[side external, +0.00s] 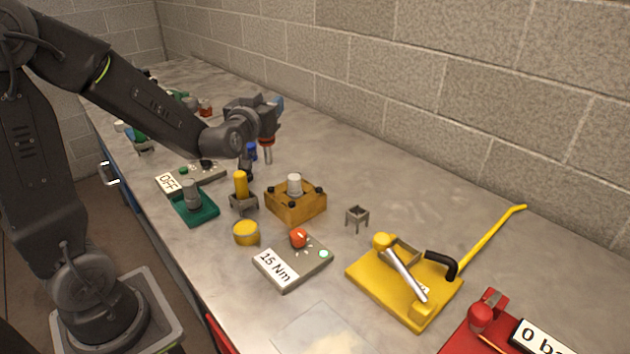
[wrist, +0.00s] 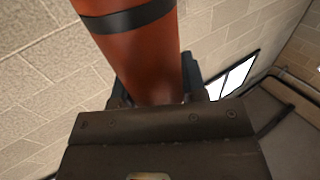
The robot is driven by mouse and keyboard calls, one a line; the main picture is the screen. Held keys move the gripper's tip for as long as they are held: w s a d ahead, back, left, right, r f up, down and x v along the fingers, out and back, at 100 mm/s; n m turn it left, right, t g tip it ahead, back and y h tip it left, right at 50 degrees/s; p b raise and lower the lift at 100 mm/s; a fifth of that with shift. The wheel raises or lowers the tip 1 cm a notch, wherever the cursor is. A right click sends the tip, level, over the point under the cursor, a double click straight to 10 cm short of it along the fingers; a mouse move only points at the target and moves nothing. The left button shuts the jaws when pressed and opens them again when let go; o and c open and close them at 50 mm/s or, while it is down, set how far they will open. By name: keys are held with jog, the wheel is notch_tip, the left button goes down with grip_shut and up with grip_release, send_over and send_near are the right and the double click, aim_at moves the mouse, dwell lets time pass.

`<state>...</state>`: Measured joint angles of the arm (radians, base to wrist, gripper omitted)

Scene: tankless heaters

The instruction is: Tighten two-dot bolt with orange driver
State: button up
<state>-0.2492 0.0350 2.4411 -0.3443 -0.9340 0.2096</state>
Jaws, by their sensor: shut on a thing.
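My gripper (side external: 264,122) is shut on the orange driver (side external: 267,142), high above the bench. The driver hangs roughly upright, with its grey tip pointing down at nothing close. In the wrist view the driver (wrist: 145,55) is a thick orange-red cylinder with a black band, held between the fingers (wrist: 158,92). The orange-brown block (side external: 296,207) stands on the bench in front of and to the right of the driver, apart from it. It carries a pale cylinder (side external: 295,184) and dark bolt heads at its corners. The dot marks are too small to make out.
A "15 Nm" box (side external: 290,263) has a red knob and a lit green button. A yellow driver (side external: 241,184) stands in a grey holder; another holder (side external: 357,216) is empty. A teal fixture (side external: 195,208), an "OFF" box (side external: 180,180) and a yellow lever plate (side external: 380,287) stand nearby.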

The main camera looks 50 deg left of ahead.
jog(key=w+d, duration=0.8)
jog(key=shift+w+d+f, duration=0.1)
jog(key=shift+f, duration=3.55)
dwell(0.5)
jog(key=shift+r, duration=0.1)
notch_tip(320, 180, up, 7)
dwell(0.8)
dwell(0.3)
